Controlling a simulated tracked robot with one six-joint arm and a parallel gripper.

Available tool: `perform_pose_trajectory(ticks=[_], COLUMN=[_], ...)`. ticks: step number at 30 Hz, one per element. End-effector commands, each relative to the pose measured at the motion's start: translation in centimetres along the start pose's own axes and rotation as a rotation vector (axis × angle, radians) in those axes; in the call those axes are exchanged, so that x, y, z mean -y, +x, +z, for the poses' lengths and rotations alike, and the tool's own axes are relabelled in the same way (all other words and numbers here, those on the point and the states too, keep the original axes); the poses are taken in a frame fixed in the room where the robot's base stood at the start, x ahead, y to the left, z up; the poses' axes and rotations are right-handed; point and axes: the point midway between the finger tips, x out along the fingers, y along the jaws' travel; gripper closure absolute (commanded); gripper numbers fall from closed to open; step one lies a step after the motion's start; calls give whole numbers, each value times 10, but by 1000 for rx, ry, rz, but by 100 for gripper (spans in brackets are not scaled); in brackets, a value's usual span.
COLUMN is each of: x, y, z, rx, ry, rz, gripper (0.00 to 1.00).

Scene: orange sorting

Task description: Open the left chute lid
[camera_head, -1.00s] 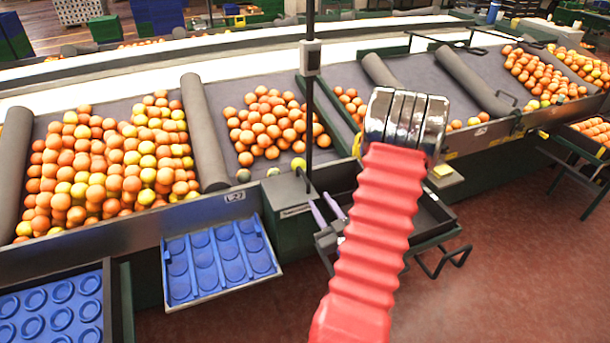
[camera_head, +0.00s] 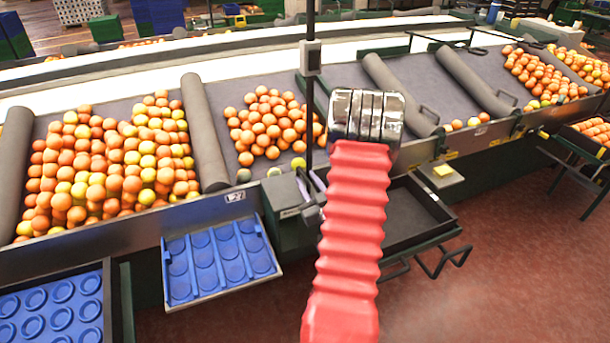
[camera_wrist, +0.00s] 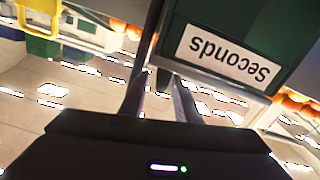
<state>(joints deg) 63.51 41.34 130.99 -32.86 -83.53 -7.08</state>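The left chute is a dark green box below the belt edge, with a closed-looking grey lid (camera_head: 284,188) on top. In the wrist view, a green box face with an upside-down "Seconds" label (camera_wrist: 228,55) fills the upper right. My gripper (camera_head: 312,186) is at the right side of this chute box, partly hidden by the black post and my red arm sleeve. In the wrist view, its fingers (camera_wrist: 165,88) are apart with floor between them, just beside the green box. I cannot tell whether a finger touches the lid. Nothing is held.
A thin black post (camera_head: 310,100) rises next to the chute. A blue tray (camera_head: 247,287) hangs to the left, and a dark open tray (camera_head: 440,228) lies to the right. Oranges (camera_head: 265,125) lie on the sloped belt.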

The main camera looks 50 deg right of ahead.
Motion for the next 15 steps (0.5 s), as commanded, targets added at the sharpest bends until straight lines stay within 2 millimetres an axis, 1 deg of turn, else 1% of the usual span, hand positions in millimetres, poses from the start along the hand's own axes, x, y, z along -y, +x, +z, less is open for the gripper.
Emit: perform_pose_trajectory(ticks=[1,3,6,10,15], x=[1,1,0,0,0], y=[8,17,26,31,32], z=[-1,0,-1,0,0], rx=[-2,-1,-2,0,0], ry=[0,-1,-1,0,0], rz=[-2,-2,0,0,0], gripper=[71,71,71,71,71])
